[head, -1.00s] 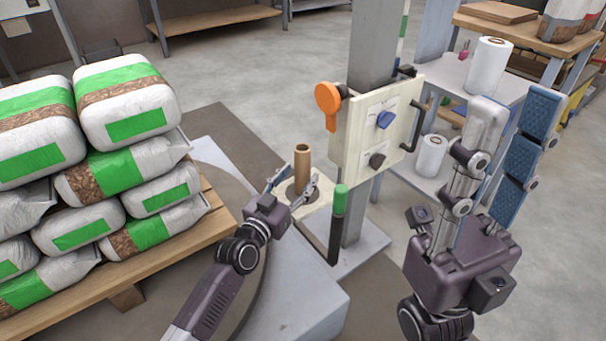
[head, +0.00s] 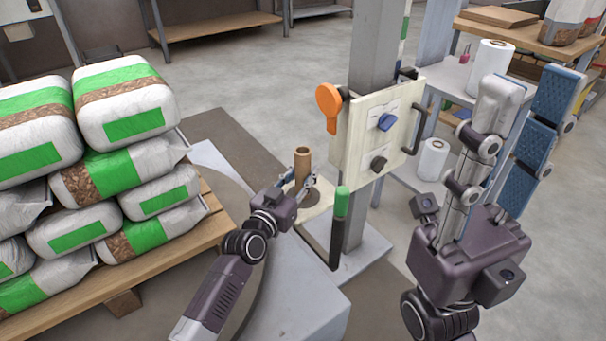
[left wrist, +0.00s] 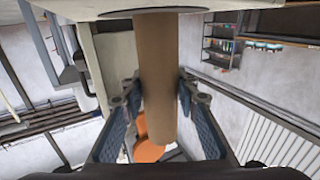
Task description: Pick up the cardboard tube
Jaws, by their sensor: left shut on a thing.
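The brown cardboard tube (head: 303,167) stands upright over a dark round patch on a pale plate (head: 318,211), left of the control panel. My left gripper (head: 303,184) is shut on the tube, with a finger on either side of it. In the left wrist view the tube (left wrist: 165,75) runs between the two blue-padded fingers (left wrist: 160,108). My right gripper (head: 512,120) is raised at the right, with its blue pads apart and nothing seen between them.
The panel (head: 375,130) with an orange lever (head: 328,104) and knobs stands just right of the tube. A green-tipped handle (head: 341,202) rises in front. Stacked bags (head: 125,105) on a pallet are at left. White rolls (head: 433,158) stand on shelves behind the right arm.

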